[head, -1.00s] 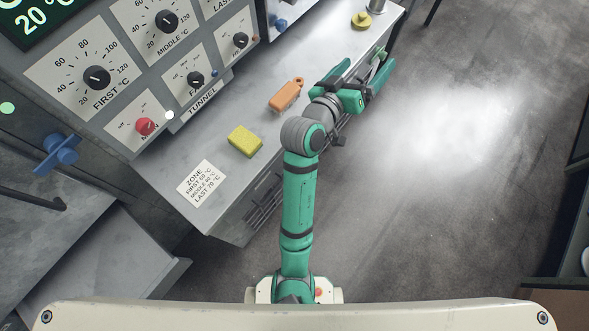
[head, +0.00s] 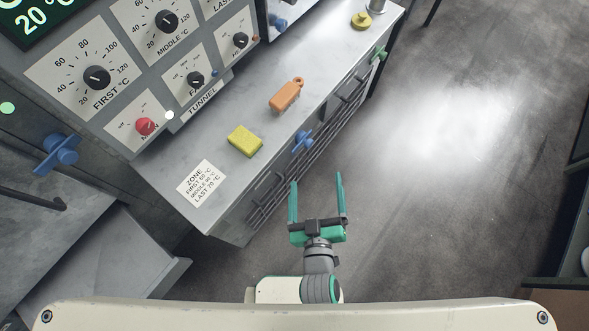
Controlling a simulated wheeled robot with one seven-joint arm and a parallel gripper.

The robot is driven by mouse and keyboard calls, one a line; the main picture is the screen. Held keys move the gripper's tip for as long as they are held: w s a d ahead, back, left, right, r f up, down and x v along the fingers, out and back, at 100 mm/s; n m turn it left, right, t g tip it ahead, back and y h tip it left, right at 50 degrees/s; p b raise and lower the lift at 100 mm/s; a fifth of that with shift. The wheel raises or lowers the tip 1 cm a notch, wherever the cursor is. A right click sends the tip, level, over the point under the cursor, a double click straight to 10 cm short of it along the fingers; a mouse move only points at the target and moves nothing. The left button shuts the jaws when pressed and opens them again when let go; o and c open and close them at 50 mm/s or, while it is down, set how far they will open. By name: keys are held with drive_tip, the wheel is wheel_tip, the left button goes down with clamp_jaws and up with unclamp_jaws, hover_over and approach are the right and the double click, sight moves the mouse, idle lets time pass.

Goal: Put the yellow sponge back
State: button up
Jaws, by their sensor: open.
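The yellow sponge (head: 244,141) lies on the grey counter top (head: 222,155), between the white zone label and the orange tag-shaped object. My gripper (head: 316,183) is open and empty. In the picture it is below and to the right of the sponge, in front of the counter and apart from it. Its two green fingers point toward the top of the picture.
The orange object (head: 286,94) and a yellow round item (head: 361,20) lie farther along the counter. A blue handle (head: 302,141) and a green one (head: 379,53) stick out of the counter's front. A control panel (head: 120,70) stands behind. Floor (head: 450,180) at right is clear.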

drive_tip(key=s+a+r+m, duration=0.1)
drive_tip(key=s+a+m, duration=0.1)
drive_tip(key=s, duration=0.4)
drive_tip(key=s+a+r+m, duration=0.1)
drive_tip(key=s+a+m, duration=0.1)
drive_tip(key=s, duration=0.5)
drive_tip(key=shift+a+m, duration=0.3)
drive_tip(key=shift+a, duration=0.45)
